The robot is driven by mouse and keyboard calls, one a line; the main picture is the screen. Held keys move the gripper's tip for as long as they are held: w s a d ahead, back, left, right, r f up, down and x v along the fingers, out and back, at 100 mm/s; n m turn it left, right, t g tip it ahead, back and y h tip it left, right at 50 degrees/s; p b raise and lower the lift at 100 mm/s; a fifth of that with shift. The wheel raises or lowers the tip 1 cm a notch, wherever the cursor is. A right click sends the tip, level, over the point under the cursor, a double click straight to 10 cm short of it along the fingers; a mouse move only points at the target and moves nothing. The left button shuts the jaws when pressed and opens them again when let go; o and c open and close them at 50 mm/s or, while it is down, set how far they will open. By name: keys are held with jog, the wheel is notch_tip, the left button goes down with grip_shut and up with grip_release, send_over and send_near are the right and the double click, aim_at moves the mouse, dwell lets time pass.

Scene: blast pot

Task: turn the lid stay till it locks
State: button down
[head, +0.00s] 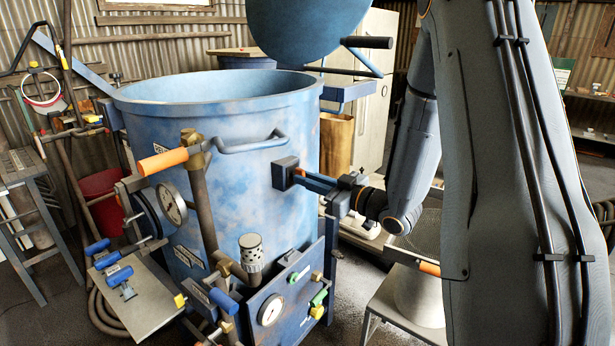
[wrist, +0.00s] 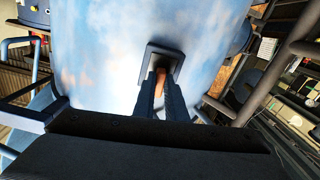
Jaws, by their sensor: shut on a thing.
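The big blue pot (head: 225,130) stands open at the top. The round blue lid (head: 305,28) is swung up above its rim at the back. A dark square bracket (head: 284,173) sits on the pot's right side and also shows in the wrist view (wrist: 152,50). A small orange piece (wrist: 161,88) stands in front of this bracket; it appears to be the lid stay's handle. My gripper (head: 301,177) is shut on the orange piece, its fingers on both sides of it in the wrist view (wrist: 160,84). The fingers hide much of the piece, and I cannot tell whether it is locked.
A blue control panel (head: 285,290) stands below my gripper. A grey stand (head: 402,302) is at the lower right. Pipes and a rail surround the pot.

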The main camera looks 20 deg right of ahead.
jog(key=shift+m+p, duration=0.3)
jog(key=shift+m, duration=0.4)
jog(key=c, duration=1.8)
grip_release()
jog(key=b+v, duration=0.2)
jog(key=v, duration=0.5)
jog(key=shift+s+d, duration=0.25)
jog(key=shift+s, duration=0.05)
